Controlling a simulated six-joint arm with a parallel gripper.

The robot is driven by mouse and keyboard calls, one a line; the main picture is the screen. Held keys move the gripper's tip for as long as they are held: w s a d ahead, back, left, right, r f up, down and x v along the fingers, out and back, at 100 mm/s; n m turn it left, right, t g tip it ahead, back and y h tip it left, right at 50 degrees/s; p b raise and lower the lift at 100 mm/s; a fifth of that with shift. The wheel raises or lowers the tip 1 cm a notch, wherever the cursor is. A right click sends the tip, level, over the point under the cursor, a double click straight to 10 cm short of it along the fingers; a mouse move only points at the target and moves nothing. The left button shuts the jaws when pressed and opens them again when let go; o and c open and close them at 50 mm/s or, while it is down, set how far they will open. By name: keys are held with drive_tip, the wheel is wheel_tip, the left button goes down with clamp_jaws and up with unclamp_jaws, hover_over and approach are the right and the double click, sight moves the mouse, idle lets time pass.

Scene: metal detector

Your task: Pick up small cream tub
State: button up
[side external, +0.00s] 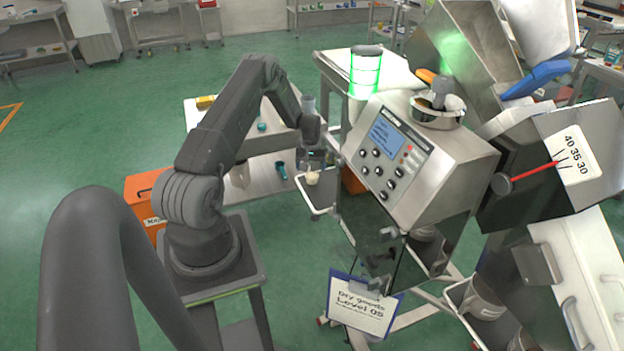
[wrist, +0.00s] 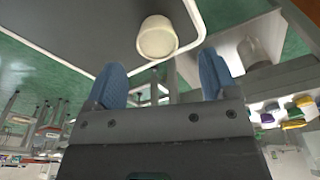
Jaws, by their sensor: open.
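The small cream tub (wrist: 157,38) stands near the rim of a shallow metal tray (wrist: 190,12) in the wrist view. It also shows in the side external view (side external: 312,178), on the tray (side external: 319,204) in front of the metal detector. My gripper (wrist: 165,80) is open, with its two blue fingertips apart and nothing between them. The tub lies beyond the fingertips, roughly in line with the gap. In the side view my gripper (side external: 316,158) is just above the tub. I cannot tell the exact distance between them.
The metal detector (side external: 420,150) with its screen stands right of the tray. A green-lit beacon (side external: 365,72) rises behind it. A white table (side external: 265,181) behind my arm holds a teal item (side external: 281,170). An orange box (side external: 146,198) stands left. A sign (side external: 361,304) hangs low in front.

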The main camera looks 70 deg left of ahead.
sight(312, 175)
drive_tip(key=shift+w+a+f, duration=0.1)
drive_tip(key=shift+w+f, duration=0.05)
drive_tip(key=shift+f, duration=1.15)
drive_tip(key=shift+w+a+f, duration=0.1)
drive_tip(key=shift+w+f, duration=0.05)
drive_tip(key=shift+f, duration=1.15)
drive_tip(key=shift+c, duration=0.4)
drive_tip(key=c, duration=0.9)
